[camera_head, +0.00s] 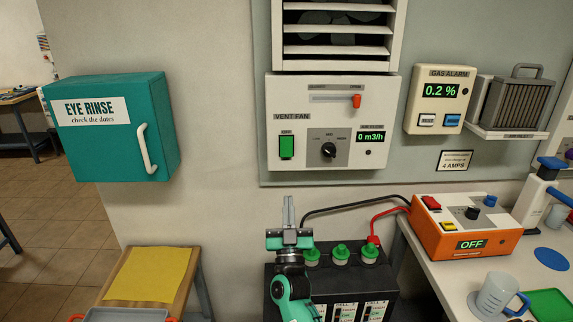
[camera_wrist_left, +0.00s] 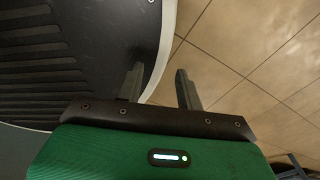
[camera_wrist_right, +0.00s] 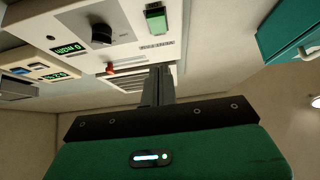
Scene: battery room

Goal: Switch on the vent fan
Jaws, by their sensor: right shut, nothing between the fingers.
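The vent fan panel (camera_head: 280,98) is a white box on the wall. My left gripper (camera_wrist_left: 159,72) is open and empty above the floor.
A black battery (camera_head: 290,258) with green caps stands under my right gripper. An orange box (camera_head: 455,228) reading OFF sits on the right bench. A gas alarm (camera_head: 440,98) hangs right of the panel, a teal eye rinse cabinet (camera_head: 110,150) left. The wall between is clear.

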